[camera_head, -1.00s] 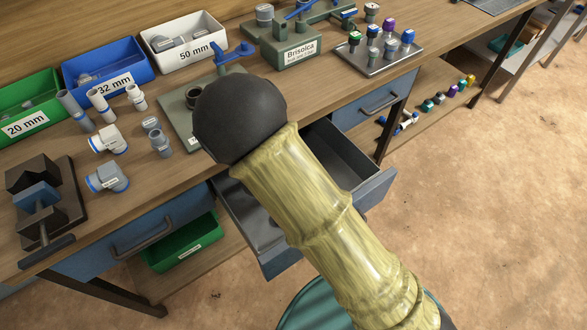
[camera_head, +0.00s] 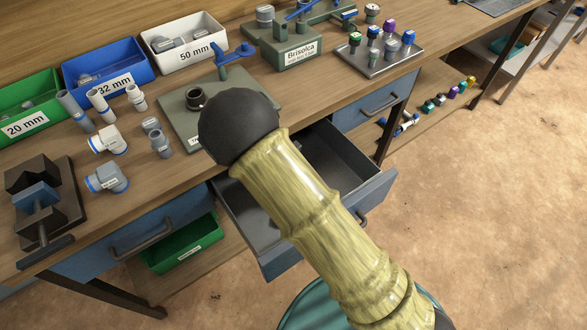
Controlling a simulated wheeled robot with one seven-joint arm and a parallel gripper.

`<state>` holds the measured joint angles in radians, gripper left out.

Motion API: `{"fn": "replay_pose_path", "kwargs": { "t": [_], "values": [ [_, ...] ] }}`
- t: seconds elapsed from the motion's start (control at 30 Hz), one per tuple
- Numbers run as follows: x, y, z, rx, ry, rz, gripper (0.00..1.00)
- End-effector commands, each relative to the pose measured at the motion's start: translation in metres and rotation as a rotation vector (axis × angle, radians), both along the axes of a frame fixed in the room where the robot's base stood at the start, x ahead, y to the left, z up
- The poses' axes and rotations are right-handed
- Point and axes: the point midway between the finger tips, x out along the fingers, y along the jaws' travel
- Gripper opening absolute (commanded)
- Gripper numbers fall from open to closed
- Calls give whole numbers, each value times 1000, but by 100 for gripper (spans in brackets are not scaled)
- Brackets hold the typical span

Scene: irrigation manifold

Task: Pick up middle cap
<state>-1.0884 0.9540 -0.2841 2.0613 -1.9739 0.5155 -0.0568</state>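Several small capped fittings with coloured tops stand on a metal tray (camera_head: 376,70) at the back right of the bench. They include a green-topped one (camera_head: 354,41), a purple-topped one (camera_head: 389,27), a blue-topped one (camera_head: 407,38) and a grey-bodied one (camera_head: 391,49) among them. I cannot tell which is the middle cap. My arm, in a yellowish sleeve with a black rounded end, reaches up from the lower right over the open drawer and bench edge. My gripper is not visible.
An open grey drawer (camera_head: 335,158) juts out below my arm. A green plate with a blue-handled fixture (camera_head: 224,70) lies behind the black end. Green, blue and white bins (camera_head: 184,50) line the back left. A clamp (camera_head: 43,205) and loose fittings (camera_head: 107,140) occupy the left.

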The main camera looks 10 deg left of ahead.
Motion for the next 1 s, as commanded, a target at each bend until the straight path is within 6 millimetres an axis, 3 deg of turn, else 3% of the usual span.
{"fn": "replay_pose_path", "kwargs": {
  "t": [0.3, 0.53, 0.87, 1.0],
  "values": [
    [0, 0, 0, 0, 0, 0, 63],
    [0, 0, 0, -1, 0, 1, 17],
    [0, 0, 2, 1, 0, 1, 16],
    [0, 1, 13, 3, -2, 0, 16]
  ]
}}
